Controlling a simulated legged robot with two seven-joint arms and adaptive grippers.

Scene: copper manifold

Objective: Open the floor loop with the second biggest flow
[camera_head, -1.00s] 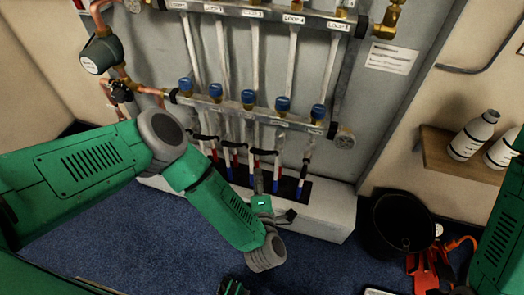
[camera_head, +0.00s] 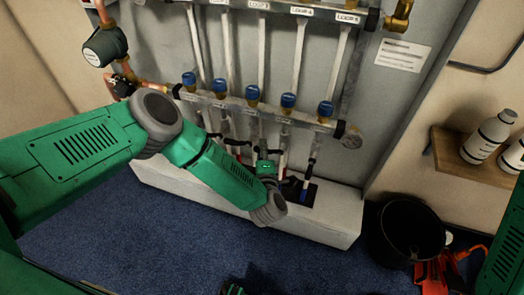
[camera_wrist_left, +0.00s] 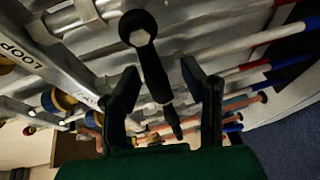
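The copper manifold's lower bar (camera_head: 235,103) carries several blue-capped valves (camera_head: 288,100). White pipes run up to an upper bar with loop labels (camera_head: 305,12). Black levers hang below the lower bar; one (camera_head: 239,142) is left of my left gripper (camera_head: 267,166). In the left wrist view, my left gripper (camera_wrist_left: 160,78) is open, with one finger on each side of a black lever (camera_wrist_left: 150,65). I cannot tell whether the fingers touch it. The loop number is cut off in that view, and no flow reading is legible.
A white ledge (camera_head: 325,228) stands below the pipes. A black bucket (camera_head: 405,228) and red tool (camera_head: 437,270) are at the right. A shelf (camera_head: 450,158) holds white bottles (camera_head: 490,135). A pump (camera_head: 104,45) is at the left.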

